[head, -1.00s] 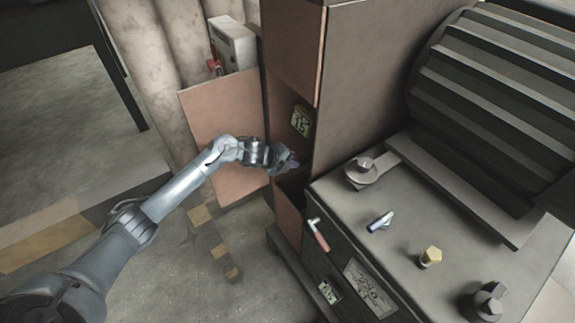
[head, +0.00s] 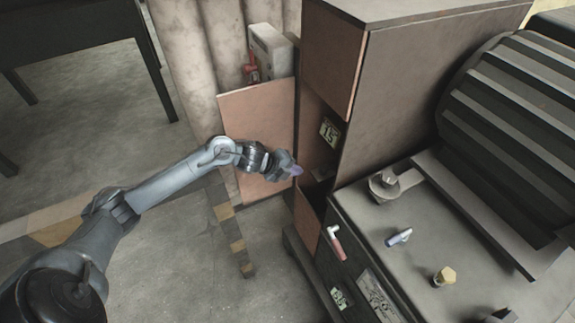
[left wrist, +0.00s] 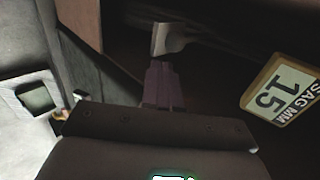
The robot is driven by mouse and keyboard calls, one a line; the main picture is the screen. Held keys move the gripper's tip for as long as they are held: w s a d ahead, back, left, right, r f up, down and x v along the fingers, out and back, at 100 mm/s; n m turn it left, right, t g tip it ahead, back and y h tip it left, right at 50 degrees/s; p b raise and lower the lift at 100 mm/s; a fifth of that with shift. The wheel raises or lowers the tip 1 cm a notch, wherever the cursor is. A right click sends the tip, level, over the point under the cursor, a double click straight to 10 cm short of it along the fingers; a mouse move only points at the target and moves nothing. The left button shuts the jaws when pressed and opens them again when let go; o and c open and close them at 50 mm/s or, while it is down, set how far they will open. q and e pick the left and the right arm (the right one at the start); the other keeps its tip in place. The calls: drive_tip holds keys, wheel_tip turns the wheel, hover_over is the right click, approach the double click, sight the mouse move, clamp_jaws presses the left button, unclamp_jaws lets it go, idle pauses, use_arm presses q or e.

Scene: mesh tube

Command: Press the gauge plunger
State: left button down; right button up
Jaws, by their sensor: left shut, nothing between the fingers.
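The gauge display (head: 330,132) is a small pale panel reading 15, inside the open bay of the brown cabinet. In the left wrist view the display (left wrist: 283,88) is at the right, marked SAG MM. A pale block (left wrist: 171,39), which may be the plunger, is just beyond my fingertips in the left wrist view; I cannot tell whether they touch. In the head view a small grey part (head: 323,172) shows below the display. My left gripper (head: 296,170) is shut and empty at the bay's opening, left of and below the display. My right gripper is not in view.
An open brown door panel (head: 257,125) stands behind my left forearm. The cabinet's side wall (head: 400,90) borders the bay on the right. A bench (head: 375,235) with a red-handled lever (head: 337,243) and several knobs is at lower right. A ribbed drum (head: 510,110) is beyond.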

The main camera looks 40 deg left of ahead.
use_arm(q)
drive_tip(key=shift+v, duration=1.55)
drive_tip(key=shift+s, duration=0.1)
drive_tip(key=shift+f, duration=0.1)
